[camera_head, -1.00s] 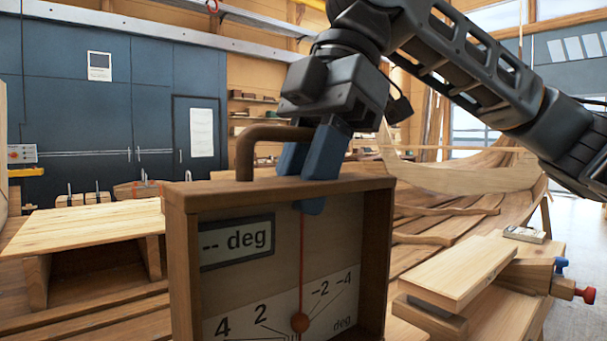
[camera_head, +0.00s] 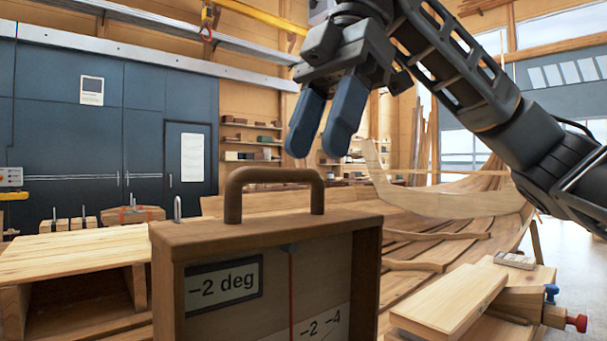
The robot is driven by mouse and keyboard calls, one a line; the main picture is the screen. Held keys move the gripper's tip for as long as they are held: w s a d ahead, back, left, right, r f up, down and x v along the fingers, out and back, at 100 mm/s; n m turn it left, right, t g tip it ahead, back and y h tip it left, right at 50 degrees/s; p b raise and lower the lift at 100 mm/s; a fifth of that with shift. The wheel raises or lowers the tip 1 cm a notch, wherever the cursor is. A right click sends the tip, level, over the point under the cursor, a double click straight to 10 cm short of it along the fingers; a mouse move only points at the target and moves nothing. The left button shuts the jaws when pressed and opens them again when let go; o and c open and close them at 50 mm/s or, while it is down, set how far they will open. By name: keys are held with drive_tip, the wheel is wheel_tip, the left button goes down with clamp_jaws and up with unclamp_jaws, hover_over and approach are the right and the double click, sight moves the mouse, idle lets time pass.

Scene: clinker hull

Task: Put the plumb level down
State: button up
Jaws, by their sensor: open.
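The plumb level is a brown wooden box (camera_head: 268,226) with an arched handle (camera_head: 272,175) on top. It stands large in the front middle of the head view, its lower part cut off by the picture edge. Its display (camera_head: 224,285) reads "-2 deg", and a red line hangs beside it above a scale showing -2 and -4. My gripper (camera_head: 315,150) is open and empty, its two blue fingers pointing down just above the handle and apart from it. What the level's base rests on is hidden.
A pale wooden bench top (camera_head: 70,255) is at the left. The planked hull (camera_head: 430,215) curves behind and to the right. A loose board (camera_head: 450,300) and a clamp with a red knob (camera_head: 577,323) lie at the right. Blue cabinets (camera_head: 60,130) stand at the back.

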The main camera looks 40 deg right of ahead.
drive_tip(key=shift+v, duration=1.6)
